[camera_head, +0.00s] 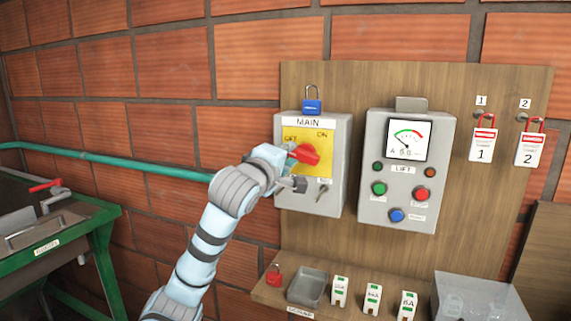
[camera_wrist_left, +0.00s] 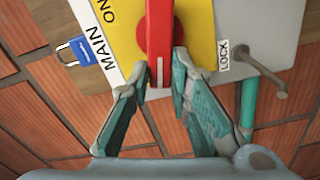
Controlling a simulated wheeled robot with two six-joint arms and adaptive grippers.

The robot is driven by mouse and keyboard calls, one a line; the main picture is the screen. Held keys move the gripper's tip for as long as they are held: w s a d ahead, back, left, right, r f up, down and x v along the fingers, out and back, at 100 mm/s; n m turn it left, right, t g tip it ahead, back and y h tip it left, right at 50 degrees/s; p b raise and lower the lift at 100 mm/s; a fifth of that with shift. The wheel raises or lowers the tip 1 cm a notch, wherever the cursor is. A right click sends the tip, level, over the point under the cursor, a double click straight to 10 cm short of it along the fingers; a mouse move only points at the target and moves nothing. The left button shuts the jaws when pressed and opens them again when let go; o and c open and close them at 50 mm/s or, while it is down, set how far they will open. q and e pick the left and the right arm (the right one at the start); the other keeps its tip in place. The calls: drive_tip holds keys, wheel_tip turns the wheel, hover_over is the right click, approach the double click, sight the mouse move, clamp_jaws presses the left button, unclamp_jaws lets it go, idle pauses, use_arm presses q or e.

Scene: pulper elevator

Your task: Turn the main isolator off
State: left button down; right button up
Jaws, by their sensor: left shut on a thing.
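The main isolator (camera_head: 336,190) is a grey box with a white MAIN label and a yellow plate marked OFF at left and ON at right. Its red handle (camera_head: 309,153) lies roughly level across the plate, and in the left wrist view the handle (camera_wrist_left: 160,30) shows a white stripe at its near end. My left gripper (camera_head: 287,158) reaches in from the left and is shut on the handle's left end; in the wrist view the fingertips (camera_wrist_left: 164,82) sit on either side of it. My right gripper is out of view.
A blue padlock (camera_head: 312,106) sits on top of the isolator. The lift control box (camera_head: 408,170) is close at right, with tags (camera_head: 483,145) beyond. A shelf below bears a grey tray (camera_head: 307,287) and a red padlock (camera_head: 273,275). A teal pipe (camera_head: 130,163) runs along the brick wall.

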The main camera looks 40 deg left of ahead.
use_arm(q)
drive_tip(key=shift+f+n+b, duration=0.3)
drive_tip(key=shift+n+b, duration=0.8)
drive_tip(key=shift+n, duration=0.5)
drive_tip(key=shift+r, duration=0.15)
drive_tip(key=c, duration=1.5)
unclamp_jaws()
drive_tip(key=shift+w, duration=0.15)
